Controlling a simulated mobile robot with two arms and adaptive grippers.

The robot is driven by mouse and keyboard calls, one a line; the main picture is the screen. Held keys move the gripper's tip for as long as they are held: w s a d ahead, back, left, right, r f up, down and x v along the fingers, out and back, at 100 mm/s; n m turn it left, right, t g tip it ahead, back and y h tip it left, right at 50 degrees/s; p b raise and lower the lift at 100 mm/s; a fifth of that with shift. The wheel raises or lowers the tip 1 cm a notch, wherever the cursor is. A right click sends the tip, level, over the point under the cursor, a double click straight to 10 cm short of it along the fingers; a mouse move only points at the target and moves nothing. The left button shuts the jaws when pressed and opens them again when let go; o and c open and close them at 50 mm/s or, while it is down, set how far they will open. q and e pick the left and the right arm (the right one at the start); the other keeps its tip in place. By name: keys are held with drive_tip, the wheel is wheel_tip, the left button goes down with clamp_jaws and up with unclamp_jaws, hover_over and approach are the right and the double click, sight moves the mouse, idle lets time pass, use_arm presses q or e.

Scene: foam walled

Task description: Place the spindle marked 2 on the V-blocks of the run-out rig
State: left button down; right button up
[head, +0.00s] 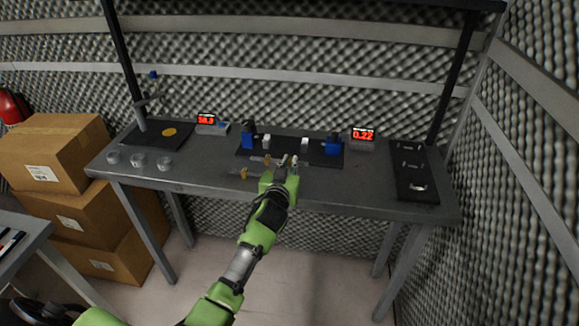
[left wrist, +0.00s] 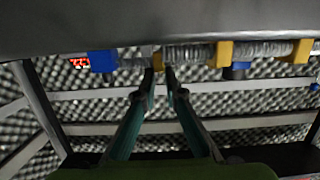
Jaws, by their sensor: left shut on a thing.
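The run-out rig is a black plate (head: 290,154) with a blue post (head: 248,136) at its left, another blue post (head: 333,145) at its right, and small white blocks (head: 305,146) between them. My left gripper (head: 287,161) is at the rig's front edge, shut on a grey spindle (head: 264,160) with a yellow-orange collar. Another spindle (head: 243,174) with a yellow collar is nearer the bench front, to the left. In the left wrist view, the fingertips (left wrist: 160,72) are at a grey shaft (left wrist: 190,53); yellow collars (left wrist: 226,51) show to the right. No number is readable. My right gripper is not visible.
The grey bench (head: 330,185) is clear at front right. A black mat (head: 414,172) with several small parts lies at right. Displays read 38.3 (head: 206,119) and 0.22 (head: 363,134). Clear round pieces (head: 138,160) and a stand (head: 142,110) are at left.

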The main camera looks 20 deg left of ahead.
use_arm(q)
drive_tip(key=shift+f, duration=0.65)
drive_tip(key=c, duration=2.5)
unclamp_jaws()
drive_tip(key=shift+f, duration=0.25)
drive_tip(key=shift+c, duration=0.2)
drive_tip(key=o, duration=0.4)
drive_tip(key=shift+o, duration=0.2)
drive_tip(key=shift+r, duration=0.1)
